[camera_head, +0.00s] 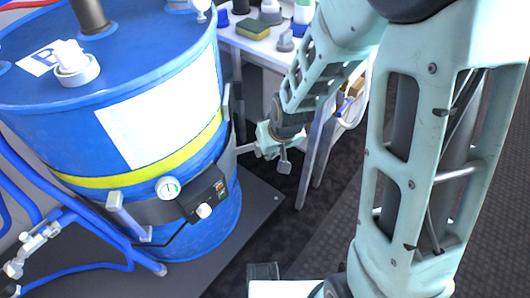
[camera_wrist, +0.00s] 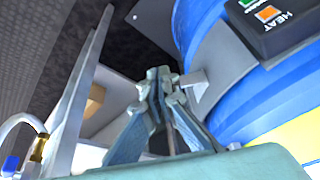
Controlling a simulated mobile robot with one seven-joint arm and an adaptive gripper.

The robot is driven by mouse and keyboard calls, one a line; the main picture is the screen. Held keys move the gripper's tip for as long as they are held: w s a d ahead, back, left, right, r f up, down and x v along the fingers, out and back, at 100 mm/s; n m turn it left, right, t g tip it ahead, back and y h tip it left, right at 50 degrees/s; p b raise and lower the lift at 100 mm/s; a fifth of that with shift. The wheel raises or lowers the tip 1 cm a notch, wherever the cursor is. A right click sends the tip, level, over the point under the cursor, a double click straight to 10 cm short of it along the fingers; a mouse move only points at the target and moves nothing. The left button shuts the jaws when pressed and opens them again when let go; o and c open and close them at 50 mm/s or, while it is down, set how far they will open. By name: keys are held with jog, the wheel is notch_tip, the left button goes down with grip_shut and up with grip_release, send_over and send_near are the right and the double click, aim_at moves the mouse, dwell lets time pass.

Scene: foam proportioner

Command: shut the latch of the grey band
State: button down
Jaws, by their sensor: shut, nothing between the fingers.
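The grey band (camera_head: 160,211) runs around the lower part of a blue drum (camera_head: 205,236). It also shows in the wrist view (camera_wrist: 226,62). A pale grey tab, which looks like the latch (camera_wrist: 193,83), stands out from the band in the wrist view. In the head view a thin pale latch piece (camera_head: 244,149) sticks out at the drum's right side. My gripper (camera_wrist: 160,73) is shut and empty, its fingertips just beside the tab. Whether they touch it I cannot tell. In the head view my gripper (camera_head: 265,143) is small and partly hidden by my wrist.
A heater box (camera_head: 203,197) and a gauge (camera_head: 168,188) sit on the drum's front. A table (camera_head: 262,43) with bottles and a sponge stands behind, its legs close to my wrist. Blue pipes (camera_head: 95,225) stand at the left. Dark floor lies clear at the right.

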aim_at(260, 155)
jog(key=w+a+f+b, duration=0.2)
jog(key=w+f+b, duration=0.2)
jog(key=w+f, duration=0.3)
jog(key=shift+a+f, duration=0.35)
jog(key=shift+f, duration=0.55)
jog(key=shift+w+d+n, duration=0.15)
jog(key=shift+w+n, duration=0.25)
jog(key=w+a+n+g+y+p, duration=0.2)
jog(key=w+n+p, duration=0.3)
jog(key=w+n, duration=0.3)
jog(key=shift+w+a+p, duration=0.4)
jog(key=shift+w+a, duration=0.35)
jog(key=shift+a, duration=0.1)
jog(key=shift+a+r, duration=0.1)
jog(key=shift+a, duration=0.05)
dwell(0.4)
